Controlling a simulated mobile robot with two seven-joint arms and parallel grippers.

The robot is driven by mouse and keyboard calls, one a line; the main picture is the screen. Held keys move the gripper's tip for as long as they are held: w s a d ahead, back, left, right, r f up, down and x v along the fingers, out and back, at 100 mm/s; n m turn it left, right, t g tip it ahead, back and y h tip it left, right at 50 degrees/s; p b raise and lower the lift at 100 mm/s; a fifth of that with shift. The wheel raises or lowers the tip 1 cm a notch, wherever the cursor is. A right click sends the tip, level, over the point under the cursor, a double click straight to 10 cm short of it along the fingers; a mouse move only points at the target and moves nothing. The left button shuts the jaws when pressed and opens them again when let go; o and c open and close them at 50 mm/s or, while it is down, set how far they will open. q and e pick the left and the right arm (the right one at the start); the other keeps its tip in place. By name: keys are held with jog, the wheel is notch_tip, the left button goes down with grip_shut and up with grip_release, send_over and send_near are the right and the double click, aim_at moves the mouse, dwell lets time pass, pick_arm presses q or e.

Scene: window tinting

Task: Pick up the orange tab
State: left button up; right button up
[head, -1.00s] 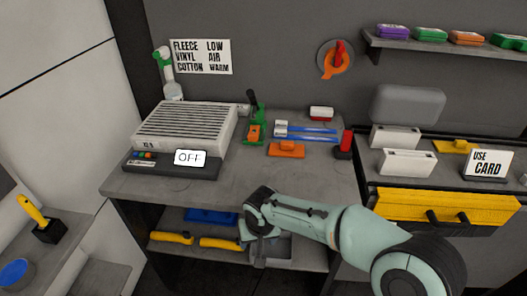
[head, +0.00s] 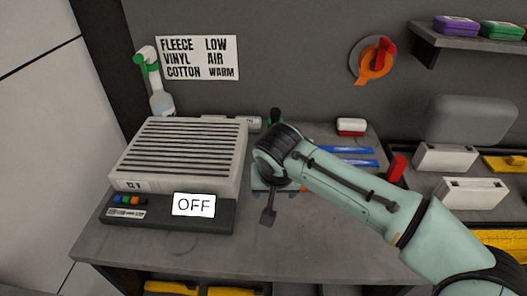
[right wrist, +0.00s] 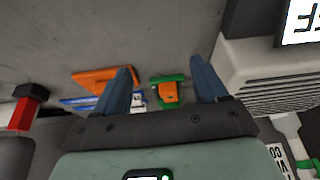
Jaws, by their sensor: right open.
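In the right wrist view, two orange things show on the grey bench top. One is a small orange piece (right wrist: 168,92) set in a green holder (right wrist: 166,78), lying between my finger lines. The other is a flat orange piece (right wrist: 100,80) beyond the left finger, partly hidden by it. I cannot tell for certain which is the tab. My right gripper (right wrist: 164,78) is open and empty, above the bench and apart from both. In the head view, my right gripper (head: 268,190) and wrist cover most of the orange things. My left gripper is not in view.
A vented box (head: 185,150) with an OFF sign (head: 194,204) stands left of my gripper. The front of the bench (head: 270,250) is clear.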

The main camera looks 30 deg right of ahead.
jog(key=w+d+f, duration=0.1)
jog(key=w+d, duration=0.1)
jog(key=w, duration=0.2)
jog(key=w+d+f, duration=0.2)
jog(key=w, duration=0.1)
jog(key=w+d+f, duration=0.1)
jog(key=w+d, duration=0.1)
jog(key=w, duration=0.2)
jog(key=shift+w+d+f, duration=0.3)
jog(key=shift+f, duration=0.05)
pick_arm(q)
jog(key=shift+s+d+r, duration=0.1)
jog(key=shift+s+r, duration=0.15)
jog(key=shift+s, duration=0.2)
pick_arm(e)
jog(key=c, duration=1.2)
jog(key=shift+r, duration=0.1)
